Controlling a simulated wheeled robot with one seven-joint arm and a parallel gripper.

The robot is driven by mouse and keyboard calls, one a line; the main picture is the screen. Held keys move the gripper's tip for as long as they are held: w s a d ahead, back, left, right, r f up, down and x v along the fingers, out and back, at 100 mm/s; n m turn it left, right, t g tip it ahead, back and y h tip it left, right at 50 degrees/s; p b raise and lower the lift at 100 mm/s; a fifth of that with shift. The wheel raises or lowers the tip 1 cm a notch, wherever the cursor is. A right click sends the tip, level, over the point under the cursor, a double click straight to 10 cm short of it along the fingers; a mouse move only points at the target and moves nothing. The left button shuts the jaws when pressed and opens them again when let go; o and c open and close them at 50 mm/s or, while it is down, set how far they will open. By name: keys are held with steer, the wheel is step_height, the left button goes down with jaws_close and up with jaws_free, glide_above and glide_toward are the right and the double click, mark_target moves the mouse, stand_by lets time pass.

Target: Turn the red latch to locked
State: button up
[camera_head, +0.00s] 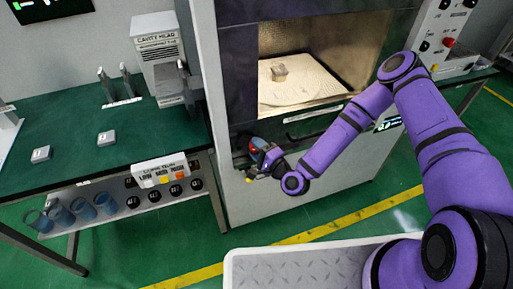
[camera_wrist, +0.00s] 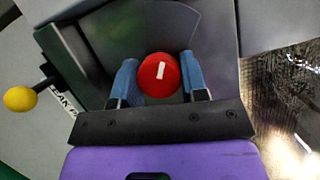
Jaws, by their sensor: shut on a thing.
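The red latch (camera_wrist: 159,75) shows in the wrist view as a round red knob with a white bar mark, tilted slightly off the vertical of the picture. My gripper (camera_wrist: 158,79) has its two blue-padded fingers on either side of the knob, shut on it. In the head view the red latch (camera_head: 258,144) is a small red spot at the lower left front of the microwave cabinet (camera_head: 213,140), partly hidden by my gripper (camera_head: 262,155). The lock label by the knob cannot be read.
A yellow ball-ended lever (camera_wrist: 20,99) sticks out left of my gripper. The cabinet's lit chamber (camera_head: 300,75) is above, with a small block (camera_head: 279,72) on a pale plate. A green bench (camera_head: 75,135) with blocks and a labelled button box (camera_head: 161,171) stands left.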

steer(key=o, duration=0.9)
steer(key=shift+o, duration=0.2)
steer(key=shift+s, duration=0.1)
steer(key=v, duration=1)
steer(key=shift+s+d, duration=0.2)
